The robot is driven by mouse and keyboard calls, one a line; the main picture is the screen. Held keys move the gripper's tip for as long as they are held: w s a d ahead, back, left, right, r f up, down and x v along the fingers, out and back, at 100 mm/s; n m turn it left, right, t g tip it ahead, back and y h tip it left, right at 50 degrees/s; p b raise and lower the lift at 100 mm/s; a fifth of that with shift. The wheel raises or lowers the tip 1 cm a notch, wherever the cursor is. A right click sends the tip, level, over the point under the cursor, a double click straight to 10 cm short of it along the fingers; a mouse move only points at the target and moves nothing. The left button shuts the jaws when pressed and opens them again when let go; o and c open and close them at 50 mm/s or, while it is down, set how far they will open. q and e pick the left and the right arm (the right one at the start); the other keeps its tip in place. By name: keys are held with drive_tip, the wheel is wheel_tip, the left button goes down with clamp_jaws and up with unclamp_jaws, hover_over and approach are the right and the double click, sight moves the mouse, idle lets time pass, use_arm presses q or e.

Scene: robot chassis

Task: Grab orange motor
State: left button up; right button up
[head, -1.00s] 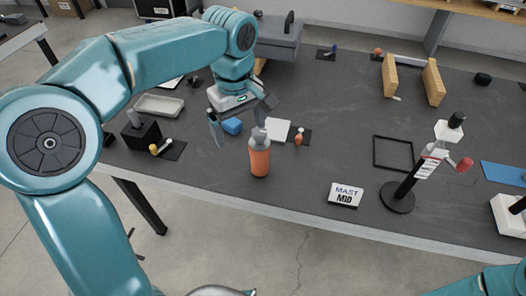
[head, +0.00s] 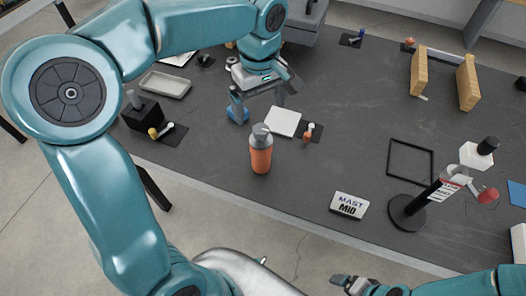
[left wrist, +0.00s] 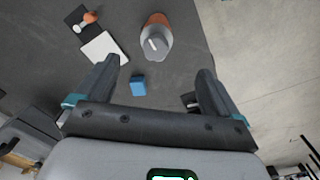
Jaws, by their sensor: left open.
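The orange motor (head: 309,131) is a small orange piece with a whitish end, on a black pad on the dark table. It also shows at the upper left of the left wrist view (left wrist: 90,17). My left gripper (head: 261,100) is open and empty above the table, to the left of the motor and apart from it. In the left wrist view its two fingers (left wrist: 157,66) are spread, with a small blue block (left wrist: 138,86) showing between them. My right gripper (head: 345,283) is at the bottom edge, before the table; its jaws are unclear.
An orange bottle with a grey cap (head: 261,156) stands in front of the motor. A white square (head: 284,121) lies left of the motor's pad. A MAST MID sign (head: 349,205), a black frame (head: 410,160) and a black stand (head: 408,212) are to the right.

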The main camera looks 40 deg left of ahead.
sight(261, 128)
use_arm(q)
drive_tip(key=f, duration=0.4)
drive_tip(key=w+f, duration=0.1)
drive_tip(key=f, duration=0.1)
drive_tip(key=shift+a+f, duration=0.2)
drive_tip(key=shift+a, duration=0.05)
drive_tip(key=shift+s+f, duration=0.2)
drive_tip(key=shift+f, duration=0.1)
drive_tip(key=shift+s+d, duration=0.15)
drive_tip(key=shift+s, duration=0.1)
drive_tip(key=shift+f, duration=0.45)
drive_tip(key=f, duration=0.2)
drive_tip(key=w+f, duration=0.1)
drive_tip(key=f, duration=0.1)
drive_tip(key=shift+a+f, duration=0.1)
drive_tip(key=shift+a, duration=0.1)
drive_tip(key=shift+s+f, duration=0.1)
drive_tip(key=shift+f, duration=0.05)
drive_tip(key=shift+s+d, duration=0.1)
drive_tip(key=shift+w, duration=0.2)
drive_tip(key=c, duration=0.7)
clamp_jaws()
